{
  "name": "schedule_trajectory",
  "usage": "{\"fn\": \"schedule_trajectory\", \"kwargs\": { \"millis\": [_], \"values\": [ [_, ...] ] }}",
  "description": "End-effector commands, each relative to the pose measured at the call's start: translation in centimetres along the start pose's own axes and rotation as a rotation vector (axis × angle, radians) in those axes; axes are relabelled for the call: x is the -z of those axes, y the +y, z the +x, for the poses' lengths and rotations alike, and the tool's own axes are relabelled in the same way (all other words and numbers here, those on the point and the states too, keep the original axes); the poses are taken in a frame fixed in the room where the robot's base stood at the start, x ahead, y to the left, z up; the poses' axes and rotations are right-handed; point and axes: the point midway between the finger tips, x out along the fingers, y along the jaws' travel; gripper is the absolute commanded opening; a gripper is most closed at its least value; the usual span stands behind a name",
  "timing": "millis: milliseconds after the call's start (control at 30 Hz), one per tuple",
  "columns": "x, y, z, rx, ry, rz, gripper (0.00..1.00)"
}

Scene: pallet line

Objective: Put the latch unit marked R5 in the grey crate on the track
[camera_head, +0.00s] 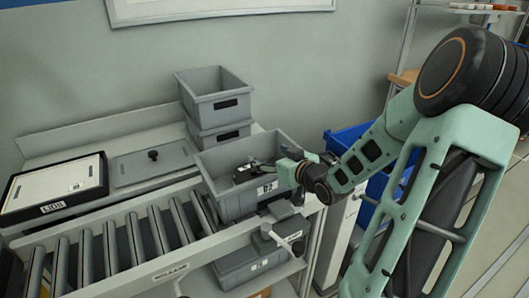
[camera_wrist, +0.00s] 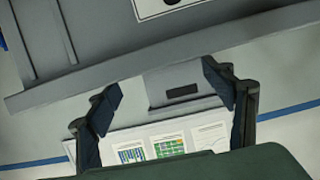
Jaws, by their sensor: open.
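The grey crate (camera_head: 230,203) stands on the roller track, open at the top, with a small white label on its front that seems to read 02 or 03. My gripper (camera_head: 245,172) reaches over it from the right, its dark fingers at the crate's mouth; I cannot tell how deep. In the wrist view my gripper (camera_wrist: 170,98) has its fingers wide apart with nothing held between them. I can read no R5 mark, and cannot tell a latch unit from the dark finger parts. A white plate with a dark spot (camera_wrist: 170,5) is cut off at the wrist view's top.
Two stacked grey crates (camera_head: 213,108) stand behind on the bench. A grey lid with a knob (camera_head: 150,170) and a black-edged white case (camera_head: 65,190) lie left of them. Rollers (camera_head: 130,235) run left. Grey bins (camera_head: 250,265) sit below; blue bins (camera_head: 345,140) are at right.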

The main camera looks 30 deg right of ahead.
Motion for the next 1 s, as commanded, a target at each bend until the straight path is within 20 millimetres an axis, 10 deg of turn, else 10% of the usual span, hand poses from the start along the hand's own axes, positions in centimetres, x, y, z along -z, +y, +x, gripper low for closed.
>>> {"fn": "schedule_trajectory", "kwargs": {
  "millis": [400,1000],
  "values": [
    [0.1,0.1,-7.9,-0.002,-0.001,-0.002,0.75],
    [0.0,0.0,-8.6,0.001,0.000,-0.001,0.75]
  ]
}}
